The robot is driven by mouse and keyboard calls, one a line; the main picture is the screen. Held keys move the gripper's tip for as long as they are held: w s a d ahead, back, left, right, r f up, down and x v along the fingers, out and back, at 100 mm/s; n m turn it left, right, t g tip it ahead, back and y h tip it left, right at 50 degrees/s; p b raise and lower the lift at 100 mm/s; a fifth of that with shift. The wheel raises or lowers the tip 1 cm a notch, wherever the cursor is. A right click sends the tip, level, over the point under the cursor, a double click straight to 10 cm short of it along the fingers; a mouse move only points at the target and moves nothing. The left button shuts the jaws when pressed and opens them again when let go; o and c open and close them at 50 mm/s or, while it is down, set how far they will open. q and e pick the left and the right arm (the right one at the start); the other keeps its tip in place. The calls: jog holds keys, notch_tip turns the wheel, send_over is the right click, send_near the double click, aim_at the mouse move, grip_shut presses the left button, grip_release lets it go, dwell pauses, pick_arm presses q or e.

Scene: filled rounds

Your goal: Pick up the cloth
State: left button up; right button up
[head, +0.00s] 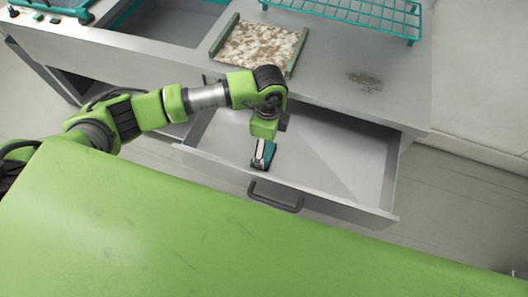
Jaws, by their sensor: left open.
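A small teal item (269,156), which looks like the cloth, shows in the open drawer (345,165), near its front wall and left of the middle. It is small in the picture and partly hidden by my gripper, so its full shape cannot be told. My left gripper (262,158) points down into the drawer, right over the teal item. It is open, and its fingers are small in view. Whether they touch the item cannot be told. My right gripper is not in view.
The drawer's front has a dark handle (275,197). On the grey counter (320,85) above are a speckled board (258,48) with green edges, a teal wire rack (350,12), a sink basin (170,22) and a dark stain (365,81). The drawer's right side is clear.

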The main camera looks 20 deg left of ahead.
aim_at(267, 154)
pick_arm(q)
jog(key=shift+s+f, duration=0.1)
jog(key=shift+f, duration=0.85)
notch_tip(267, 154, down, 3)
jog(key=shift+r+p, duration=0.2)
jog(key=shift+p, duration=0.2)
jog(key=shift+f, duration=0.5)
jog(key=c, duration=1.2)
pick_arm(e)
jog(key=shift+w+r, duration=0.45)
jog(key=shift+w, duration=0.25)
